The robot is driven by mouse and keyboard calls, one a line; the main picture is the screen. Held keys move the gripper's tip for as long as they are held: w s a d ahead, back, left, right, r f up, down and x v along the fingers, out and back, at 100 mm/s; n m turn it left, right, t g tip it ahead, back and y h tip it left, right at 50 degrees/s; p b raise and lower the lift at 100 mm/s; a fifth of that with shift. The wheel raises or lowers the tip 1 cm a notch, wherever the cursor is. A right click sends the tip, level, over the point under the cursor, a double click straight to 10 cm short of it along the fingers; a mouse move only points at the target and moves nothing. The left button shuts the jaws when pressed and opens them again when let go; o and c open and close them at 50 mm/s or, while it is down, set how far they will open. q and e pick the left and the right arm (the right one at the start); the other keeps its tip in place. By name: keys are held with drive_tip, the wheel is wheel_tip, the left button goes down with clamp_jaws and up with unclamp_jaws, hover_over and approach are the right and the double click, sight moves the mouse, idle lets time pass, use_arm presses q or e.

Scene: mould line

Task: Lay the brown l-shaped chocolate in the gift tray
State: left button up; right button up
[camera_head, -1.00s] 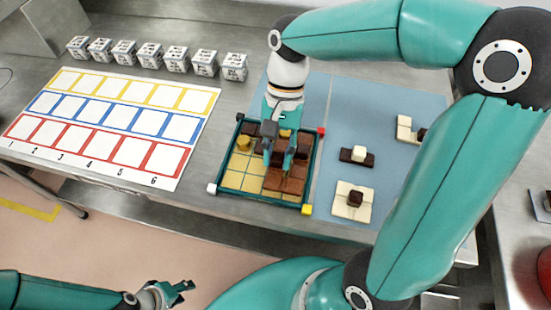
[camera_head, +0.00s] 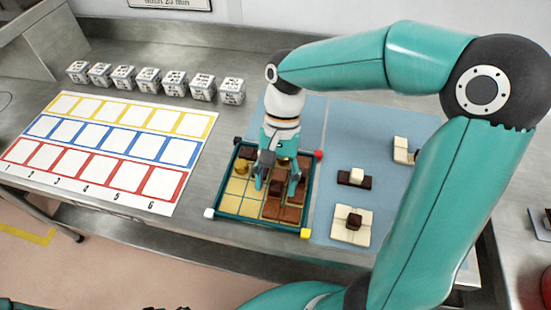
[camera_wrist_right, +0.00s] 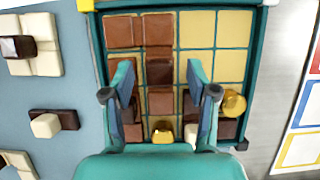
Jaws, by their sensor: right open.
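The gift tray (camera_head: 262,221) has a teal rim, coloured corner blocks and a grid of yellow cells. The brown l-shaped chocolate (camera_head: 272,209) lies in the tray, with a darker knob on it. In the right wrist view the knob (camera_wrist_right: 159,72) shows between my fingers, with brown squares (camera_wrist_right: 124,31) above it. My right gripper (camera_head: 277,190) is open over the tray, one finger on each side of the knob and apart from it. The fingers partly hide other pieces in the tray. Only a dark sliver of my left gripper (camera_head: 166,308) shows at the bottom edge.
A cream piece with a brown knob (camera_head: 344,235), a dark piece with a cream knob (camera_head: 343,179) and another cream piece (camera_head: 400,147) lie on the blue mat (camera_head: 338,120). A numbered card (camera_head: 92,165) and several printed cubes (camera_head: 150,75) are at left.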

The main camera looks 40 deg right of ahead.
drive_tip(key=v, duration=1.1)
drive_tip(key=shift+r+p, duration=0.2)
drive_tip(key=shift+p, duration=0.2)
drive_tip(key=shift+w, duration=0.1)
